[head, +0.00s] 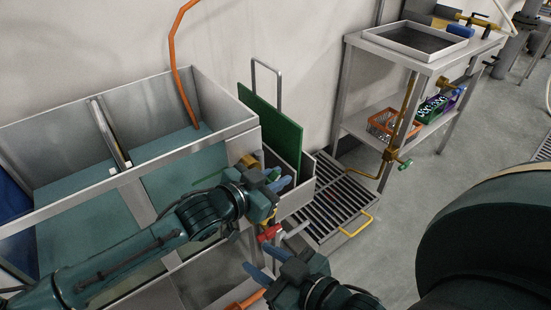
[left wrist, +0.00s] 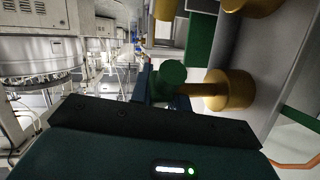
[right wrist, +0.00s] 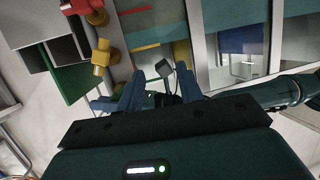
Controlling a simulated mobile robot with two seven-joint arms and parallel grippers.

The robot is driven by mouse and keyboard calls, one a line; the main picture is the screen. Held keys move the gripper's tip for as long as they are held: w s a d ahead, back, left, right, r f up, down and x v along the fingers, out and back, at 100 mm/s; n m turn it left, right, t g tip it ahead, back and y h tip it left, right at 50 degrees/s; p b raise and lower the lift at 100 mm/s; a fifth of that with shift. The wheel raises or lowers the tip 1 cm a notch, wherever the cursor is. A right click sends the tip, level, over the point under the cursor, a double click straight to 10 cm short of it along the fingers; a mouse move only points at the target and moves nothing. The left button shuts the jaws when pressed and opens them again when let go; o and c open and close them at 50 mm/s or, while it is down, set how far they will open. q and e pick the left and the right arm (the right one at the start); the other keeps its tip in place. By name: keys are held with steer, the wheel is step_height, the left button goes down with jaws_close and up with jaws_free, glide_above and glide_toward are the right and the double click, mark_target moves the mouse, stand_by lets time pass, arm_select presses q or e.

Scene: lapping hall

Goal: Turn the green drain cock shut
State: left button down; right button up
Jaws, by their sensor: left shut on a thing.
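The green drain cock (left wrist: 172,73) shows in the left wrist view as a round green knob on a brass stem (left wrist: 228,92), right at my left fingertips. My left gripper (head: 274,180) is shut on it, beside the right end of the steel tank. In the head view the gripper largely hides the cock. A brass fitting (head: 249,162) shows just behind my gripper. My right gripper (head: 268,262) is lower and nearer, with its blue fingers apart and nothing between them. In the right wrist view, its open fingers (right wrist: 158,92) are also empty.
A red-handled valve (head: 269,233) sits low between my grippers; it also shows in the right wrist view (right wrist: 82,7). A green board (head: 272,127) stands behind my left gripper. A floor grate (head: 328,199) lies to the right.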

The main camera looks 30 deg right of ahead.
arm_select(q)
steer(key=y+p, duration=0.1)
steer(key=p, duration=0.2)
steer(key=shift+r+y, duration=0.3)
steer(key=shift+r, duration=0.1)
steer(key=shift+f+g+y+p, duration=0.15)
steer(key=shift+g+y+p, duration=0.2)
steer(key=shift+p, duration=0.55)
steer(key=y+p, duration=0.1)
steer(key=f+y+p, duration=0.1)
steer(key=p, duration=0.1)
steer(key=shift+m+y, duration=0.25)
steer(key=shift+m, duration=0.05)
steer(key=shift+a+f+g+y+p, duration=0.15)
steer(key=shift+f+g+y+p, duration=0.2)
steer(key=shift+y+p, duration=0.5)
steer(key=shift+a+f+y, duration=0.15)
steer(key=shift+f+y, duration=0.1)
steer(key=shift+y, duration=0.7)
arm_select(e)
steer(key=shift+w+a+r+m+g, duration=0.15)
steer(key=shift+r+m+g, duration=0.15)
steer(key=shift+r, duration=0.25)
steer(key=shift+w+a+r+m+g, duration=0.1)
steer(key=shift+a+r+m+g, duration=0.2)
steer(key=shift+r, duration=0.3)
steer(key=shift+w+a+r+m+g, duration=0.1)
steer(key=shift+r+m+g, duration=0.1)
steer(key=shift+r+g, duration=0.3)
